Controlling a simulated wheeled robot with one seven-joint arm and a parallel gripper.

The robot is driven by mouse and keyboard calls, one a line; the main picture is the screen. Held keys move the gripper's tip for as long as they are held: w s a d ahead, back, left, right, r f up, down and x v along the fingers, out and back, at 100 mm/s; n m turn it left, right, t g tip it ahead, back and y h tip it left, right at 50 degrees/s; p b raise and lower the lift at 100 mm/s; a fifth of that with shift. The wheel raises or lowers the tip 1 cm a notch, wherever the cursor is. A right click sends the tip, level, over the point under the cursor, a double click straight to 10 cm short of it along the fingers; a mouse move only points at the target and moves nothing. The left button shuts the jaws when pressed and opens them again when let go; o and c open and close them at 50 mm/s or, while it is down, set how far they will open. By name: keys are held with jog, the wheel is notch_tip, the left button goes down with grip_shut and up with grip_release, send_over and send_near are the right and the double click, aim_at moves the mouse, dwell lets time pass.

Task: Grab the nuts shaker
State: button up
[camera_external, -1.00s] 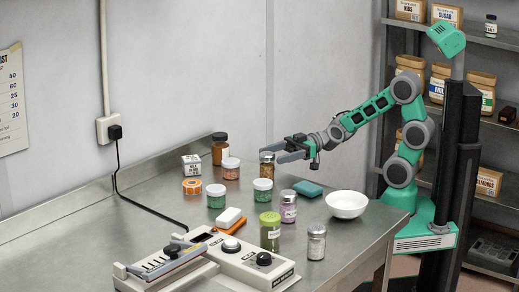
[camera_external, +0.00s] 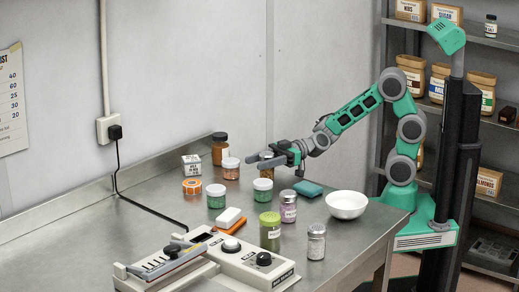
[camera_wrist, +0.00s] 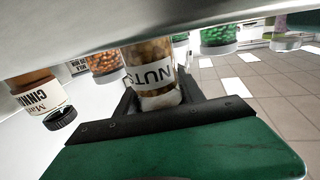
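The nuts shaker (camera_wrist: 150,70) is a clear jar of brown nuts with a white label reading NUTS. It appears upside down in the wrist view, between the two dark fingers of my gripper (camera_wrist: 158,100). In the external view the fingers of my gripper (camera_external: 256,162) reach left around the shaker (camera_external: 267,172) and hide most of it. The fingers look spread, one on each side of the jar. I cannot see a firm grip, and the shaker stands on the counter.
A green-filled jar (camera_external: 262,191) stands close in front of the shaker, and an orange-filled jar (camera_external: 231,169) to its left. A brown jar (camera_external: 220,149) is behind. A teal sponge (camera_external: 308,188) and white bowl (camera_external: 346,205) lie to the right on the steel counter (camera_external: 160,226).

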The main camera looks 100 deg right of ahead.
jog(key=c, duration=0.9)
